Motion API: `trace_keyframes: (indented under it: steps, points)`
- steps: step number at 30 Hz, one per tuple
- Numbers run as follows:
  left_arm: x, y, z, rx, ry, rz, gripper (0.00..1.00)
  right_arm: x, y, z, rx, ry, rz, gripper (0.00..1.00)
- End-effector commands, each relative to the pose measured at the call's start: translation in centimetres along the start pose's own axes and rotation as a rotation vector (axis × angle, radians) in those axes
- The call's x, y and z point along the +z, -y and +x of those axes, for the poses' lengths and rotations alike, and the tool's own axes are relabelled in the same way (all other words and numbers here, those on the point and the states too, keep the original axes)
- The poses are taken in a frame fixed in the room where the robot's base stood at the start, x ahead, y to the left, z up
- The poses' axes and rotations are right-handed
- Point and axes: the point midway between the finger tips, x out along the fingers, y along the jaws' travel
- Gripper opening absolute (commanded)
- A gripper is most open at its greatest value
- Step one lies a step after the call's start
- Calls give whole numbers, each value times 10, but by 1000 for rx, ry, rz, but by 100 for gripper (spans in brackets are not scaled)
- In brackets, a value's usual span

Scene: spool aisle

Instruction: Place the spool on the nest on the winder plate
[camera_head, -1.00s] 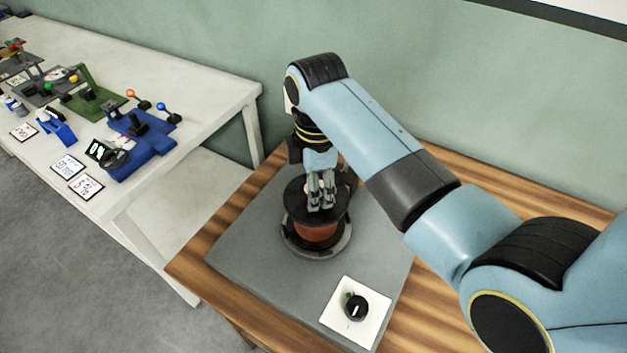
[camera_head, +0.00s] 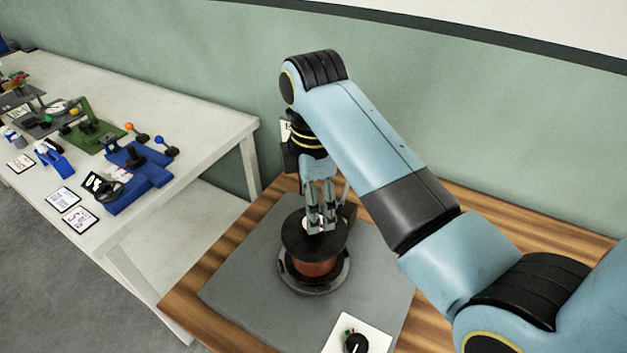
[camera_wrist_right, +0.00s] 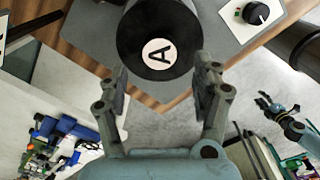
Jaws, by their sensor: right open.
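The spool (camera_head: 315,268) has black flanges and a copper-brown winding. It stands upright on the dark round nest (camera_head: 341,280), which sits on the grey winder plate (camera_head: 245,290). The nest's centre is hidden under the spool. My right gripper (camera_head: 319,227) is open just above the spool's top flange. In the right wrist view, the flange (camera_wrist_right: 150,25) carries a white label with an "A", and the open fingers of the right gripper (camera_wrist_right: 165,85) point toward it with nothing between them. A small blue arm with a dark gripper (camera_wrist_right: 268,106), apparently my left, shows at the right there; its fingers are unclear.
A white panel with a black knob (camera_head: 355,343) is at the plate's front right. The plate lies on a wooden table (camera_head: 190,285). A white table (camera_head: 180,105) at the left holds blue and green devices and cards. A green wall stands behind.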

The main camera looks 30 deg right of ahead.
Motion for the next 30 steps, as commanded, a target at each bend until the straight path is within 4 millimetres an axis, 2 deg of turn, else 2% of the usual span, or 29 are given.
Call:
trace_keyframes:
  steps: [6, 10, 30]
  points:
    - [6, 0, 7, 0, 8, 1, 40, -1, -1, -45, 3, -3, 0, 66]
    - [7, 1, -6, 0, 11, 1, 40, -1, 0, -64, 2, -2, 0, 66]
    - [6, 1, -7, 0, 11, 1, 40, -1, 0, -68, 3, -1, 0, 66]
